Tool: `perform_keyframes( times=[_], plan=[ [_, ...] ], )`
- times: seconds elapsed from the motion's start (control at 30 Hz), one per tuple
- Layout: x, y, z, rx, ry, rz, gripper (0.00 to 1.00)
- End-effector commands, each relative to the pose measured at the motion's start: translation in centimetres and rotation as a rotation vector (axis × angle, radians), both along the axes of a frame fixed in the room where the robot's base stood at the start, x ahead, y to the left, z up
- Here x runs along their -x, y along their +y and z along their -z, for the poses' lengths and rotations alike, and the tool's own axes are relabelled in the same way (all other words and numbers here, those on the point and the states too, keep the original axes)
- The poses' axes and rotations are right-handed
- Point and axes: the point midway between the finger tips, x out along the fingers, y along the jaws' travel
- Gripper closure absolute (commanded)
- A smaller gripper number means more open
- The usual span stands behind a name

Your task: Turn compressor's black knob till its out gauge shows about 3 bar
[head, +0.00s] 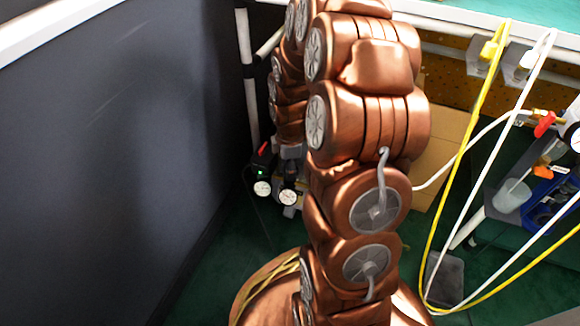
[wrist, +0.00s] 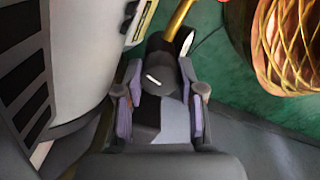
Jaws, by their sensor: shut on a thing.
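In the wrist view my gripper (wrist: 160,100) has its two purple-padded fingers closed on either side of the compressor's black knob (wrist: 158,78). A white mark shows on the knob. A gauge (wrist: 185,41) sits just beyond the knob, seen so obliquely that its reading cannot be told. The compressor's pale body (wrist: 75,50) with dark vents fills the left. In the head view two small white-faced gauges (head: 262,188) (head: 288,197) show beside my arm, with needles too small to read. The knob cannot be made out there, and my arm hides much of the compressor.
A dark wall panel (head: 110,150) stands left of my arm. Yellow and white hoses (head: 460,160) hang on the right, near a blue bin (head: 555,200). In the wrist view a brass pipe (wrist: 178,20) rises behind the knob. Green floor (head: 220,270) is open at lower left.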

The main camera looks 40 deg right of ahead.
Motion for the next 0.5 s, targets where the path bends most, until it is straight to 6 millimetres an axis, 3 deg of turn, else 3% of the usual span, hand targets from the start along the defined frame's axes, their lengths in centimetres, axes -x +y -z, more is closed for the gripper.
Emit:
perform_keyframes(
  times=[0.5],
  plan=[
    [-0.08, 0.03, -0.1, 0.0, -0.002, 0.1, 0.97]
  ],
)
